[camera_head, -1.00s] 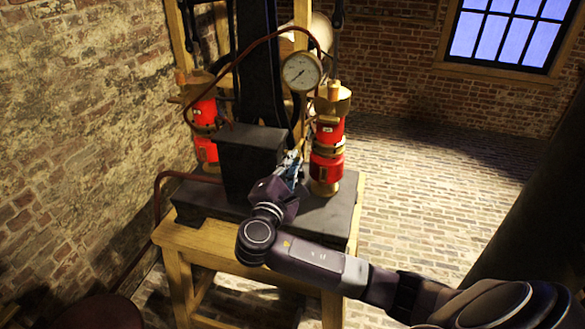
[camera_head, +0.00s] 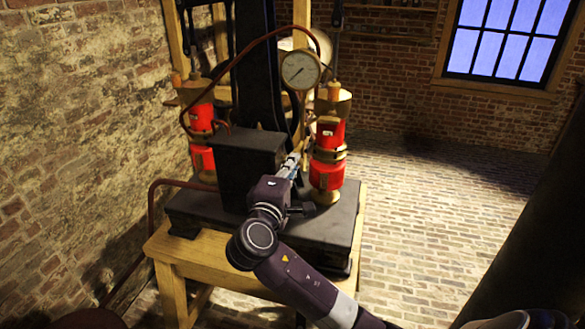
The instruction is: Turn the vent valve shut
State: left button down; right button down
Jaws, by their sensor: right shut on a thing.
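My right gripper (camera_head: 291,164) reaches over the front of the dark machine base and is shut just right of the black box (camera_head: 250,160). Its fingers point up and away, between the box and the right red cylinder (camera_head: 327,160). What it grips appears to be the vent valve, which the fingers and wrist mostly hide, so I cannot tell how far it is turned. My left gripper is not in view.
A round pressure gauge (camera_head: 300,70) stands above the gripper. A left red cylinder (camera_head: 202,145) and a curved dark red pipe (camera_head: 175,184) flank the box. The machine rests on a wooden stand (camera_head: 205,251). Brick floor (camera_head: 430,200) is open at right.

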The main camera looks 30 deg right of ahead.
jog(key=shift+f, duration=0.15)
jog(key=c, duration=2.1)
grip_release()
jog(key=v, duration=1.2)
jog(key=shift+s, duration=0.1)
